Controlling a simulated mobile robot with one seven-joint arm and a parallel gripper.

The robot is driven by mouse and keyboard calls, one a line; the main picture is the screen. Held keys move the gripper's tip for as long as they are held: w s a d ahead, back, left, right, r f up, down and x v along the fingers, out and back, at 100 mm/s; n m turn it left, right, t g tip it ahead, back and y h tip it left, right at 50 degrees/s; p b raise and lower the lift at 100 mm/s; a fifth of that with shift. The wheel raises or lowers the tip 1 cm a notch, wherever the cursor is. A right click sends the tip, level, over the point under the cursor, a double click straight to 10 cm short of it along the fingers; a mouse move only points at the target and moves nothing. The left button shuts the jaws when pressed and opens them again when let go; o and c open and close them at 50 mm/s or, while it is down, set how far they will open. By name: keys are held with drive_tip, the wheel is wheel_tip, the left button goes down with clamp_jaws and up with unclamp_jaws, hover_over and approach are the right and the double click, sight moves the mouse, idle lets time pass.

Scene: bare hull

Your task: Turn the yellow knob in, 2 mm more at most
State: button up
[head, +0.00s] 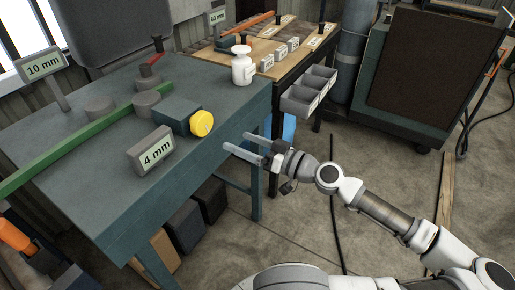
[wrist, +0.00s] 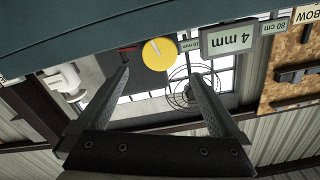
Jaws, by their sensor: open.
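The yellow knob (head: 202,123) sits on the end face of a dark teal block (head: 177,115) on the workbench. In the wrist view the knob (wrist: 160,57) is a round disc with a short pale line near its upper edge, just beyond the fingertips. My gripper (head: 236,142) is open and empty, off the bench's edge to the right of the knob. In the wrist view the gripper (wrist: 159,74) has its two fingers spread wider than the knob, apart from it. A "4 mm" sign (head: 155,150) stands beside the block; it also shows in the wrist view (wrist: 234,38).
A "10 mm" sign (head: 44,64) stands at the far left. A green bar (head: 80,139) runs across the bench (head: 110,195). A white bottle (head: 242,74) stands near the bench's back right corner. Grey bins (head: 307,92) hang at the wooden-topped table behind. Open floor lies right of the bench.

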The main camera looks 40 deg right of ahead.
drive_tip(key=shift+v, duration=2)
drive_tip(key=shift+b, duration=0.35)
drive_tip(key=n+b, duration=0.5)
approach(206, 127)
drive_tip(key=shift+b+x, duration=0.55)
drive_tip(key=shift+x, duration=3.45)
drive_tip(key=shift+w+a, duration=0.2)
drive_tip(key=shift+w, duration=0.5)
